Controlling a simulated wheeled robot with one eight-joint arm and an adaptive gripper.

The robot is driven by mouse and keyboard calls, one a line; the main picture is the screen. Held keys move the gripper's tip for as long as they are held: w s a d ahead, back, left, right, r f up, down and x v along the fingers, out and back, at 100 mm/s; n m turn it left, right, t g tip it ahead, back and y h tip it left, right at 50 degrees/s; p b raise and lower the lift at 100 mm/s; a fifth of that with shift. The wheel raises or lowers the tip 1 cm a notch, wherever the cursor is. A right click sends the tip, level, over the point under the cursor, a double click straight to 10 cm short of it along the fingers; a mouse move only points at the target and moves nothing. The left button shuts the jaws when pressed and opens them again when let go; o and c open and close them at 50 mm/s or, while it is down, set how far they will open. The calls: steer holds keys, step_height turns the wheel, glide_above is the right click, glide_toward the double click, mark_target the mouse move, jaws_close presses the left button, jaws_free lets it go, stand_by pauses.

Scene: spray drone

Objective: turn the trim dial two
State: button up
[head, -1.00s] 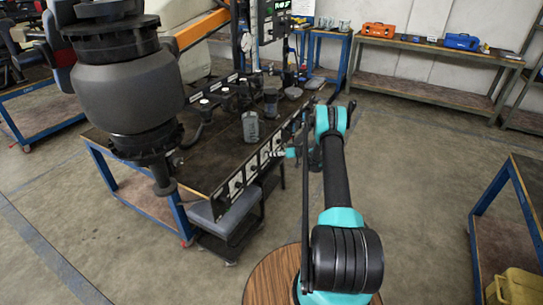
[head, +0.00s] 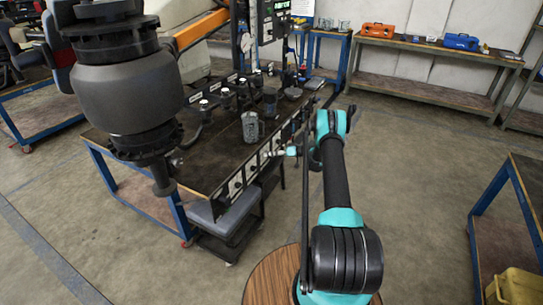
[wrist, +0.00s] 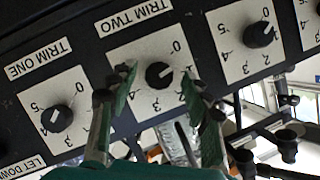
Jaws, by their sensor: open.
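The trim two dial (wrist: 158,74) is a round black knob on a white numbered plate, under the label TRIM TWO. It sits between the two fingers of my gripper (wrist: 159,78) in the wrist view. The fingers are apart, one on each side of the knob, with gaps showing. A pale mark on the knob faces right, roughly toward 1; the exact setting is hard to read. In the head view my gripper (head: 287,151) is at the dial panel (head: 223,196) along the bench's front edge, too small there to show the knob.
The trim one dial (wrist: 57,118) is to the left, and another dial (wrist: 260,35) is to the upper right. A clear jug (head: 252,127) stands on the bench behind the panel. A large dark hanging body (head: 130,90) is at upper left. Open floor lies right of the bench.

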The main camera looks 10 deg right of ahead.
steer(key=v, duration=1.2)
